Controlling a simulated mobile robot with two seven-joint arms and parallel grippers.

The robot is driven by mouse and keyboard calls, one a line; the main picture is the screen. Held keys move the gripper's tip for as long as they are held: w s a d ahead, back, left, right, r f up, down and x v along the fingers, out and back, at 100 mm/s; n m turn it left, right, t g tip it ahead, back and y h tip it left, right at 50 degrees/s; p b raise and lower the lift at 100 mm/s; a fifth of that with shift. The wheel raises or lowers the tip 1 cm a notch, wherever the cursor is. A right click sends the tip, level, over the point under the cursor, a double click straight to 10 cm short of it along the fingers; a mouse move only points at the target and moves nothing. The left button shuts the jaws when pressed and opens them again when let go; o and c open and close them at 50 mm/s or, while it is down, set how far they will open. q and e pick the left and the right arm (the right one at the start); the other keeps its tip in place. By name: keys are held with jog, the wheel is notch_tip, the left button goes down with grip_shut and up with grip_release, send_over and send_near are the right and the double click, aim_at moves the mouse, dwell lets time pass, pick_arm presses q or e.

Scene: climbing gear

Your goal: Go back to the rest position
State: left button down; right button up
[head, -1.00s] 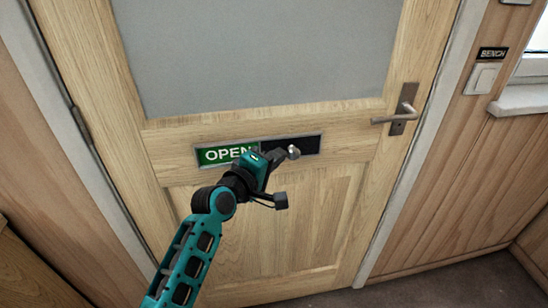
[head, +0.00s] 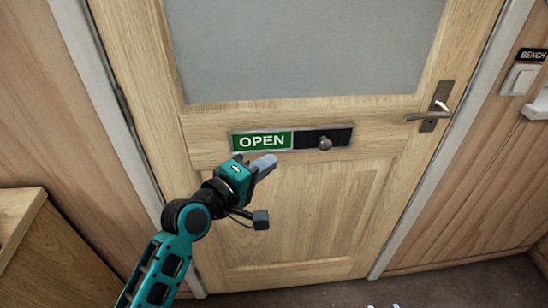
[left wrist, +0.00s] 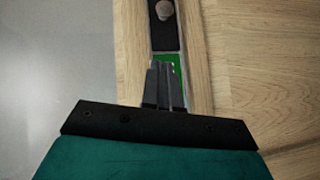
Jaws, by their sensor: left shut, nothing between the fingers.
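My left gripper (head: 266,165) is shut and empty, just below and in front of the sliding sign (head: 291,139) on the wooden door. The sign shows green with OPEN on its left half. Its right half is dark and carries a round knob (head: 325,143). The fingers are apart from the knob, which is to their right. In the left wrist view the shut fingers (left wrist: 165,85) point along the sign and hide part of the green; the knob (left wrist: 165,10) shows beyond the tips. My right gripper is not in view.
The door (head: 300,215) is closed in its frame, with a lever handle (head: 433,112) at its right. A wooden cabinet (head: 40,245) stands at lower left. A BENCH label and switch (head: 522,78) are on the right wall. Floor shows at lower right.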

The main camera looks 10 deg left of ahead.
pick_arm(q)
jog(key=shift+s, duration=0.1)
dwell(0.4)
jog(key=s+a+f+m+g+y, duration=0.1)
jog(key=s+a+f+m+y, duration=0.1)
jog(key=s+f+m, duration=0.4)
jog(key=s+a+f+m+g+y, duration=0.2)
jog(key=s+a+f+m, duration=0.3)
jog(key=s+f, duration=0.7)
notch_tip(320, 180, down, 2)
jog(key=shift+a+m+g+y, duration=0.3)
jog(key=shift+m+y, duration=0.5)
jog(key=shift+m, duration=0.3)
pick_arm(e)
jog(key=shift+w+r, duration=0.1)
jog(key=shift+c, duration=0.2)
